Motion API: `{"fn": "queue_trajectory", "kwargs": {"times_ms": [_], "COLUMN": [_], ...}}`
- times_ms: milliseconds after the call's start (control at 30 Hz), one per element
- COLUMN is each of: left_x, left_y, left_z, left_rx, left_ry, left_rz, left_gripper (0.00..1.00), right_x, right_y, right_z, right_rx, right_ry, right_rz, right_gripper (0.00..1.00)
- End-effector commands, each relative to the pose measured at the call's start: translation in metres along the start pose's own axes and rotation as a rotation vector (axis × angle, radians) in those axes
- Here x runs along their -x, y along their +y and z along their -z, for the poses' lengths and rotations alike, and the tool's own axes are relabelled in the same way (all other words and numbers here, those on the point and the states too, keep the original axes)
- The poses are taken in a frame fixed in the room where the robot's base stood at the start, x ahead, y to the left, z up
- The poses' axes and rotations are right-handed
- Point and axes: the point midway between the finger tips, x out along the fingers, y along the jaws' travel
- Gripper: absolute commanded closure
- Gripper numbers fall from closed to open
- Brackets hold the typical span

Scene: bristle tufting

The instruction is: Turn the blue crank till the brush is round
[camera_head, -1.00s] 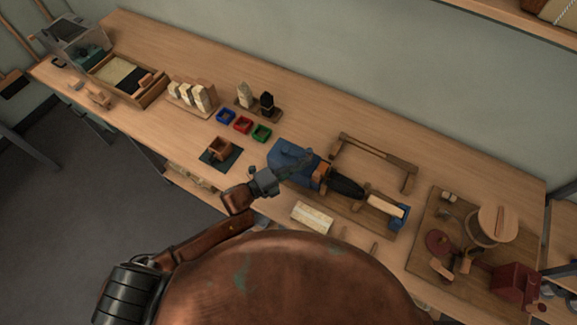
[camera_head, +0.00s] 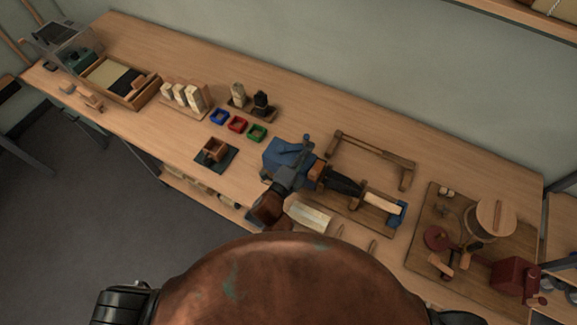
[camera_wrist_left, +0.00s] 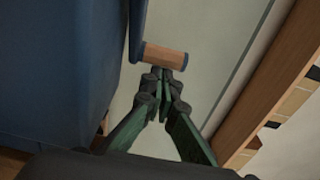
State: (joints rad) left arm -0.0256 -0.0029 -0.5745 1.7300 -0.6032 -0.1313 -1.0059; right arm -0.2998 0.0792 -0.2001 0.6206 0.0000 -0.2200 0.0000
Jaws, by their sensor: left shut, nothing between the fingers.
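The blue winding machine (camera_head: 276,153) sits on a wooden board at the middle of the bench. Its blue crank (camera_head: 306,141) stands up from the body; in the left wrist view the crank arm (camera_wrist_left: 137,30) carries a wooden handle (camera_wrist_left: 165,55). My left gripper (camera_head: 302,166) is at the machine. In the wrist view its green fingers (camera_wrist_left: 167,76) are shut and empty, tips right by the handle's lower side; contact is unclear. The dark brush (camera_head: 345,186) lies along the board, with a pale wooden handle (camera_head: 382,202) at its right. Its roundness cannot be told. My right gripper is not in view.
A wooden frame (camera_head: 372,146) stands behind the brush. A pale block (camera_head: 308,214) lies in front. Blue, red and green trays (camera_head: 238,124) are to the left. A board with a red machine (camera_head: 515,275) is at the right. The bench is clear at the back.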

Motion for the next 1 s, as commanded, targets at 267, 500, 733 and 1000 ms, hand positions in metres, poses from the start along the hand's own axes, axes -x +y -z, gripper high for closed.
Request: {"fn": "queue_trajectory", "kwargs": {"times_ms": [267,500,733,1000], "left_x": [-0.015,-0.025,-0.03,-0.031], "left_y": [-0.001,-0.001,-0.001,-0.001], "left_z": [-0.007,-0.013,-0.017,-0.018], "left_rx": [-0.004,-0.002,-0.001,-0.001], "left_ry": [0.003,0.004,0.004,0.004], "left_rz": [0.001,0.002,0.002,0.002], "left_gripper": [1.0,1.0,1.0,1.0], "right_x": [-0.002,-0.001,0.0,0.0], "right_y": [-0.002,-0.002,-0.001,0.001], "right_z": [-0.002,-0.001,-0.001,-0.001], "right_rx": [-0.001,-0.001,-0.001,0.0], "right_ry": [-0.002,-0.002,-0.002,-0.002], "right_rz": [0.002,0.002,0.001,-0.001], "right_gripper": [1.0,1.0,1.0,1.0]}}
